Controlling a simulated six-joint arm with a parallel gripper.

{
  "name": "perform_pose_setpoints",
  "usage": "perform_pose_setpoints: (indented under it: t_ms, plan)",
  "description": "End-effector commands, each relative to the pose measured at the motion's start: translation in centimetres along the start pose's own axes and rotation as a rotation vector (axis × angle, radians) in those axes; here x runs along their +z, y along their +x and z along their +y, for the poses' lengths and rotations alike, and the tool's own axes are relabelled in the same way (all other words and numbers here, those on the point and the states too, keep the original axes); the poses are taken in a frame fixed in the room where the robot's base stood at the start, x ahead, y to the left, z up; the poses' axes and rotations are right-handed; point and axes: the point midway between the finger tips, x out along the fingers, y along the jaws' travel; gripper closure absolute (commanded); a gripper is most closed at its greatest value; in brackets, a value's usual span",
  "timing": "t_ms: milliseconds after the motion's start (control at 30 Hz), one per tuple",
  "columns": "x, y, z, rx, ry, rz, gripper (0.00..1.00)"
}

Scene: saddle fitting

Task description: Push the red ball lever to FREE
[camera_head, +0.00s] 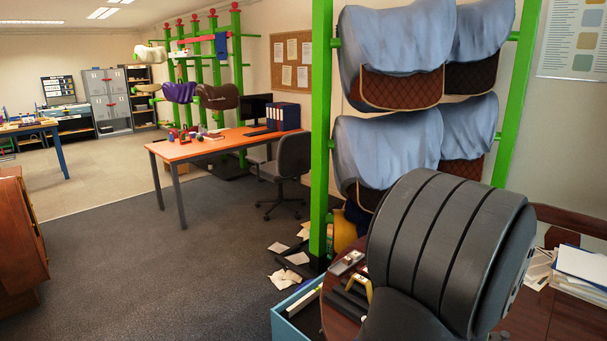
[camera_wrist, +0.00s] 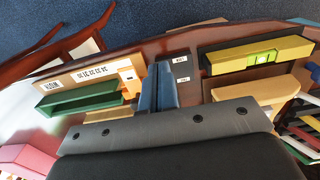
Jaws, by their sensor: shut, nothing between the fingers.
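I see no red ball lever in either view. A large dark grey ribbed form (camera_head: 440,245) stands at the lower right of the head view and hides part of the table behind it.
In the wrist view, a green tray (camera_wrist: 85,102) lies left and a yellow bar with a green level vial (camera_wrist: 258,58) right. In the head view, a blue open box (camera_head: 290,322) stands by the dark wooden table, and a green rack (camera_head: 320,130) rises behind. Open carpet lies left.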

Motion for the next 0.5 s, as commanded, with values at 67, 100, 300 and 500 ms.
perform_pose_setpoints:
  t_ms: [67,100,300,500]
  plan:
    - [0.0,0.0,0.0,0.0,0.0,0.0,1.0]
    - [0.0,0.0,0.0,0.0,0.0,0.0,1.0]
    - [0.01,0.11,0.0,0.0,0.0,-0.001,1.0]
    - [0.02,0.49,0.0,0.0,0.0,-0.001,1.0]
